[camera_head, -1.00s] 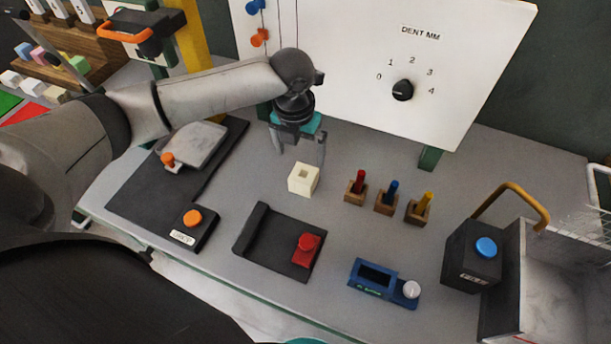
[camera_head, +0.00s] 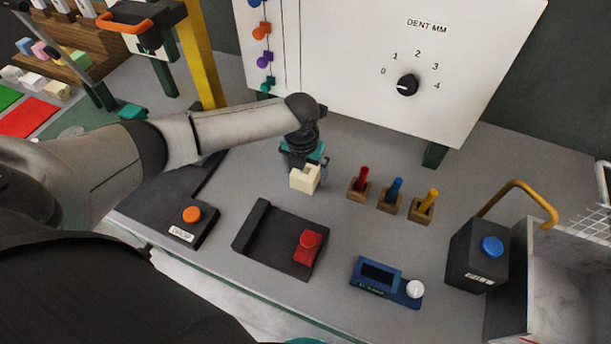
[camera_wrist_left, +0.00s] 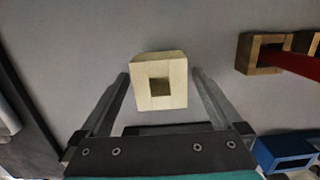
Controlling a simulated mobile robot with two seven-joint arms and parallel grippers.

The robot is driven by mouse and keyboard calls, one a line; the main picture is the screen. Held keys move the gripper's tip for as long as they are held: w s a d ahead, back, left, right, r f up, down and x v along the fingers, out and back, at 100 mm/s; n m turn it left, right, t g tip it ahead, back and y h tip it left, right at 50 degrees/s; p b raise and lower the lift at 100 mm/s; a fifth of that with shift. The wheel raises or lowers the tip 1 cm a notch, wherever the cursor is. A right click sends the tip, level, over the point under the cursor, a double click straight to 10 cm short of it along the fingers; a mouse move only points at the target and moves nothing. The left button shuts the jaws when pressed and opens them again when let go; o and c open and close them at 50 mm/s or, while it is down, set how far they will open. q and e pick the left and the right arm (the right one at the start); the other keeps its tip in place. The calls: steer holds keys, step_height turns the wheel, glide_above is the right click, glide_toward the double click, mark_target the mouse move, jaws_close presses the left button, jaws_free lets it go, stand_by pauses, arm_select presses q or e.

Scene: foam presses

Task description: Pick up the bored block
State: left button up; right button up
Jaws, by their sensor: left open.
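The bored block (camera_head: 305,179) is a cream cube with a square hole. It sits on the grey bench in front of the white dial board. My left gripper (camera_head: 309,174) is low at the block, partly hidden behind it in the head view. In the left wrist view the block (camera_wrist_left: 160,82) lies between the tips of the two open fingers (camera_wrist_left: 160,85), its hole facing the camera. A gap shows on each side, so the fingers do not visibly grip it. My right gripper is not in view.
Wooden holders with a red peg (camera_head: 363,180), a blue peg (camera_head: 395,190) and a yellow peg (camera_head: 429,200) stand right of the block. A black press base (camera_head: 268,240) with a red button lies in front. A blue meter (camera_head: 380,278) and black box (camera_head: 474,256) are farther right.

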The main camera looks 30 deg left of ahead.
arm_select(q)
steer(key=c, duration=1.3)
steer(key=shift+r, duration=0.1)
